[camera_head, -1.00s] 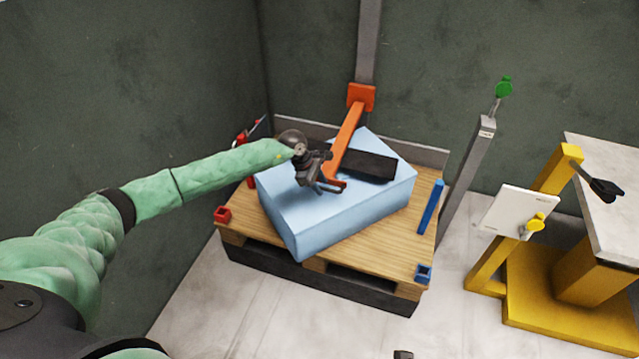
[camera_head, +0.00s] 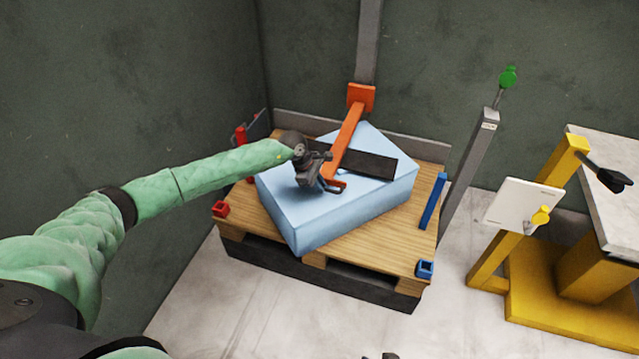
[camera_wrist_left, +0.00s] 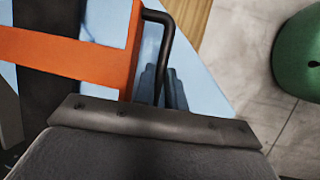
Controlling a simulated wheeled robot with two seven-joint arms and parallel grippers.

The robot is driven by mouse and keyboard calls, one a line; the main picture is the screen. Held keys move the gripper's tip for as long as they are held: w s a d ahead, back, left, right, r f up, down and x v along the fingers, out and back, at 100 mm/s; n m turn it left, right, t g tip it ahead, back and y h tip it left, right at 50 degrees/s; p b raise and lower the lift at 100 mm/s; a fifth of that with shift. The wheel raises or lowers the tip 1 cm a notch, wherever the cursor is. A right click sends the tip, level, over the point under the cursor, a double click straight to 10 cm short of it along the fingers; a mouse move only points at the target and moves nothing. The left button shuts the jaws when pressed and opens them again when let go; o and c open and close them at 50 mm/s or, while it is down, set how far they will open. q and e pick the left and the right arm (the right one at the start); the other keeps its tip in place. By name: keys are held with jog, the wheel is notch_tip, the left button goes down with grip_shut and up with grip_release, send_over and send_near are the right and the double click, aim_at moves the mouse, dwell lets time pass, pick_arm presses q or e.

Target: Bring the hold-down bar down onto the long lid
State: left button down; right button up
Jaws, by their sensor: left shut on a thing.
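The orange hold-down bar (camera_head: 347,140) runs from its bracket on the grey post toward me, across the dark long lid (camera_head: 368,164). The lid lies on the pale blue block (camera_head: 340,214). My left gripper (camera_head: 325,185) is at the bar's near end, above the block's top, and is shut on the bar's handle. In the left wrist view the bar (camera_wrist_left: 65,55) crosses the dark lid (camera_wrist_left: 45,88), and its black bent handle (camera_wrist_left: 168,45) runs down into the gripper. The fingertips are mostly hidden. Whether the bar touches the lid cannot be told.
The block sits askew on a wooden pallet (camera_head: 380,238) with red (camera_head: 220,209) and blue (camera_head: 425,268) corner fittings. A grey post with a green knob (camera_head: 508,77) and a yellow stand (camera_head: 555,290) with a white panel are on the right.

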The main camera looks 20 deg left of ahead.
pick_arm(q)
jog(key=shift+f, duration=0.15)
pick_arm(e)
jog(key=shift+f, duration=0.35)
pick_arm(q)
jog(key=c, duration=1.5)
grip_release()
jog(key=shift+o, duration=0.2)
pick_arm(e)
jog(key=shift+a, duration=0.1)
pick_arm(q)
jog(key=shift+a+r, duration=0.25)
jog(key=shift+r, duration=0.2)
jog(key=b+v, duration=0.1)
jog(key=v, duration=0.5)
jog(key=shift+r, duration=0.4)
pick_arm(e)
jog(key=shift+t, duration=0.3)
jog(key=shift+f, duration=2.25)
pick_arm(q)
jog(key=shift+s+a, duration=0.15)
pick_arm(e)
jog(key=shift+w+r, duration=0.15)
jog(key=shift+r, duration=0.05)
